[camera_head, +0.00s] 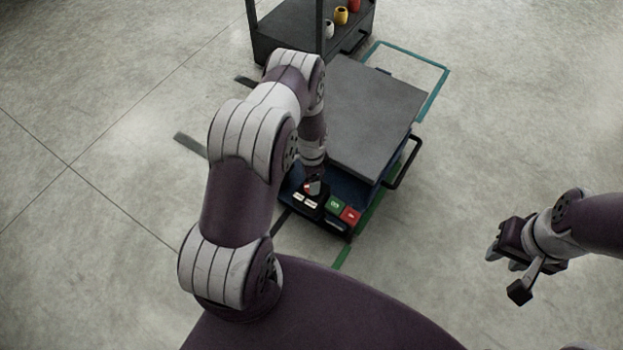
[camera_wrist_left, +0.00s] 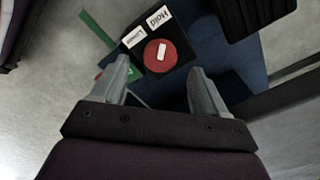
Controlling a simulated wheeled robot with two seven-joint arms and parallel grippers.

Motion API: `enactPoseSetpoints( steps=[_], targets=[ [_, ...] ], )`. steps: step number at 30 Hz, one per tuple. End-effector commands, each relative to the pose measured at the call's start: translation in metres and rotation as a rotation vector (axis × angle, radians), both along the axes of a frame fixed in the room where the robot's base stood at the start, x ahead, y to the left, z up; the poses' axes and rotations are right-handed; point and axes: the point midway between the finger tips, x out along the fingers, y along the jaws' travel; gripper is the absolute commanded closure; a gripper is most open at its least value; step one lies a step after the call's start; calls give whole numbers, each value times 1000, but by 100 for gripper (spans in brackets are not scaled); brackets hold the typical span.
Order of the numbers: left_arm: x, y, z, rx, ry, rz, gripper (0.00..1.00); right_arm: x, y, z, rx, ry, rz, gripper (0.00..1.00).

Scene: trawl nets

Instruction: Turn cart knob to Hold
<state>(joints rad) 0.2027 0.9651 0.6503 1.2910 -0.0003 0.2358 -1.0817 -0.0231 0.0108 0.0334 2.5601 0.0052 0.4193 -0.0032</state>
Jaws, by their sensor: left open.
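The red round knob (camera_wrist_left: 161,66) with a white bar shows on the cart's black panel in the left wrist view. The "Hold" label (camera_wrist_left: 158,18) lies above it and a second white label (camera_wrist_left: 134,37) to its upper left. The bar runs roughly up toward "Hold"; I cannot tell its exact setting. My left gripper (camera_wrist_left: 160,88) is open, its fingertips apart below the knob, with nothing between them. In the head view it hangs over the cart (camera_head: 375,110) panel and partly hides the knob. My right gripper (camera_head: 505,272) is open and empty, away from the cart.
A green button (camera_head: 335,205) and a red button (camera_head: 351,215) sit right of the knob panel. A black handle (camera_head: 405,165) sticks out from the cart's right side. A dark shelf (camera_head: 285,40) with small colored items stands behind. The floor at right is clear.

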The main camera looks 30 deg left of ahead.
Motion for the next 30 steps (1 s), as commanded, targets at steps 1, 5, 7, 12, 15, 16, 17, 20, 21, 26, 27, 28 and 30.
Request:
enactPoseSetpoints(
  steps=[1,5,7,12,15,16,17,20,21,26,27,28,30],
  targets=[
    [1,0,24,1,-2,0,26,0,0,16,0,0,0,66],
    [0,0,57,1,-2,0,26,0,0,30,0,0,0,66],
    [0,0,70,0,-1,0,26,0,0,36,0,0,0,66],
    [0,0,86,1,-1,-1,26,0,0,41,0,0,0,66],
    [0,0,87,1,-1,-1,26,0,0,40,0,0,0,66],
    [0,0,87,0,0,-1,26,0,0,40,0,0,0,66],
    [0,0,87,0,0,-1,26,0,0,40,0,0,0,66],
    [0,0,86,1,-1,0,26,0,0,40,0,0,0,66],
    [0,0,86,1,-1,0,26,0,0,40,0,0,0,66],
    [0,0,86,1,-1,-1,26,0,0,40,0,0,0,66],
    [0,0,86,1,-1,0,26,0,0,40,0,0,0,66],
    [0,0,86,1,-1,0,26,0,0,40,0,0,0,66],
    [0,0,86,0,0,25,26,0,0,40,0,0,0,66]
  ],
)
